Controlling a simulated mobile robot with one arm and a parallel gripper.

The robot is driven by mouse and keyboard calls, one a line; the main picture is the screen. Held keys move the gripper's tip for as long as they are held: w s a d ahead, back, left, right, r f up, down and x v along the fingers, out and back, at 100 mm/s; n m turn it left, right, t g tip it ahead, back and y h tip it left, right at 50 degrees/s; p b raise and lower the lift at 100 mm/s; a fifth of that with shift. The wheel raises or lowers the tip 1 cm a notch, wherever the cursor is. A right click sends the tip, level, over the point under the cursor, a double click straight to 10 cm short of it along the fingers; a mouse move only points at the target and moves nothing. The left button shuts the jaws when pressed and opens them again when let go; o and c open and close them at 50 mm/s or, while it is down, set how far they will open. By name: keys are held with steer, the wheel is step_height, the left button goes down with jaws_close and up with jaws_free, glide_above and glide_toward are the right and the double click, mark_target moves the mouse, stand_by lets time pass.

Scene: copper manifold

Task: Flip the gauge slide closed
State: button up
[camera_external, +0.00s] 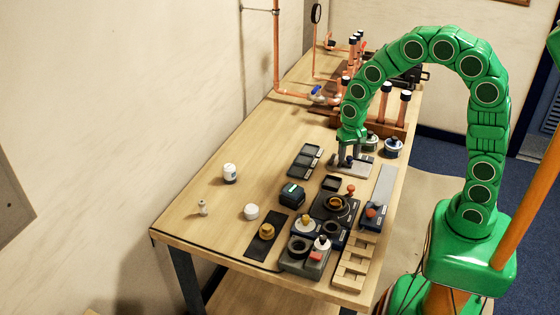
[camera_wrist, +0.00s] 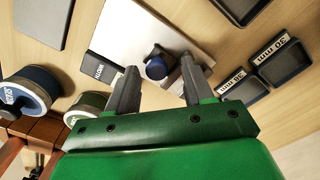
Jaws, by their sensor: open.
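The gauge slide (camera_external: 362,167) looks like a flat pale metal plate near the back right of the bench, under my gripper (camera_external: 346,158). In the wrist view the plate (camera_wrist: 150,28) has a dark block with small white lettering (camera_wrist: 104,68) at its left and a round blue knob (camera_wrist: 156,67). My gripper is open, with one grey finger left of the knob and one right of it. The fingers look apart from the knob, but I cannot tell their height over the plate. My gripper hides part of the slide in the external view.
Labelled round pots (camera_wrist: 25,93) stand at left. Copper pipes (camera_external: 386,103) rise behind. Several gauges and blocks (camera_external: 335,206) crowd the bench's front. The bench's left side is mostly clear.

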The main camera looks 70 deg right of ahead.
mark_target(350, 158)
step_height(350, 158, up, 8)
steer(key=shift+f, duration=0.15)
stand_by(0.4)
stand_by(0.3)
steer(key=shift+s+a+r, duration=0.2)
steer(key=shift+s+r, duration=0.05)
steer(key=shift+s, duration=0.1)
steer(key=s+a+r+n, duration=0.1)
steer(key=s+a+n, duration=0.1)
steer(key=s, duration=0.7)
steer(key=s+a+r+n+g, duration=0.1)
steer(key=s+a+r+n, duration=0.1)
steer(key=s, duration=0.8)
steer(key=s+a+r+n, duration=0.1)
steer(key=s+a+n, duration=0.3)
steer(key=s, duration=0.5)
steer(key=shift+s+r+n+g, duration=0.15)
steer(key=shift+r+n+g, duration=0.25)
steer(key=shift+n, duration=0.1)
steer(key=shift+a, duration=0.15)
